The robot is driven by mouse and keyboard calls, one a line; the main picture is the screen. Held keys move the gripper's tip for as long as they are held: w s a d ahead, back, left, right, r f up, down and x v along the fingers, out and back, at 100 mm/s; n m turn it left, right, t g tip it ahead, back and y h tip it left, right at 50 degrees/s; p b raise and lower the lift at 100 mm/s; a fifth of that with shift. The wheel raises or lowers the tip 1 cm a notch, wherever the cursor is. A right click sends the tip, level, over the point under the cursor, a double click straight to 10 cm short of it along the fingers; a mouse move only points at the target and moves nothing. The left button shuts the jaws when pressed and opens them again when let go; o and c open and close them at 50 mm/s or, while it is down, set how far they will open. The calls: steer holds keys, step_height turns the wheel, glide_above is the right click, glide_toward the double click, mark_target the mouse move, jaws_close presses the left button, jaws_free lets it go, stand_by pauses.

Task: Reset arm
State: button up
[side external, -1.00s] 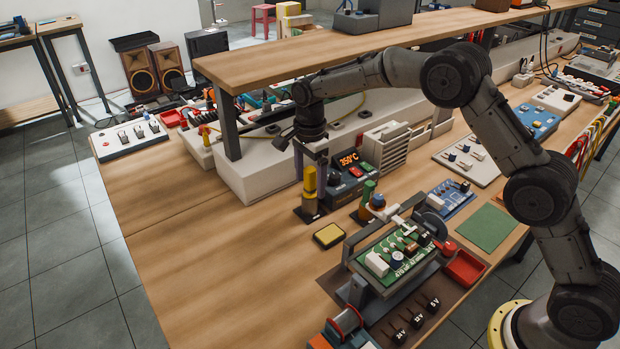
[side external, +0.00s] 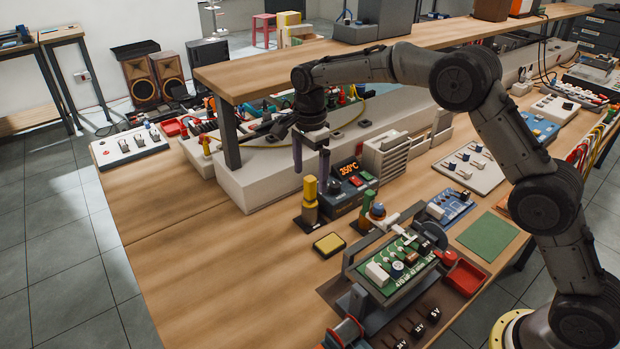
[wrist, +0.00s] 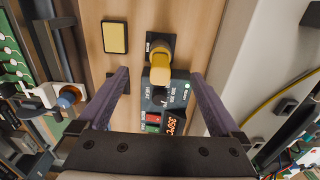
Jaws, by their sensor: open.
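My gripper (side external: 311,172) is open and empty, pointing down above the bench. Its two purple-grey fingers stand apart over the yellow-handled soldering iron (side external: 310,190), which is upright in its dark stand. In the wrist view, the yellow handle (wrist: 160,66) shows between the open fingers (wrist: 160,74), with nothing held. The soldering station (side external: 350,184) with a lit 350°C display stands just right of the iron. My arm reaches in from the right, its wrist close to the raised wooden shelf.
The wooden shelf (side external: 330,57) runs behind my wrist. A yellow sponge pad (side external: 328,244) lies in front of the iron. A green circuit board in a holder (side external: 395,265) and a red tray (side external: 464,276) are at the front right. The bench's left part (side external: 200,270) is clear.

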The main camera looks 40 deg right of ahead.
steer(key=shift+r, duration=1.15)
steer(key=shift+d, duration=0.1)
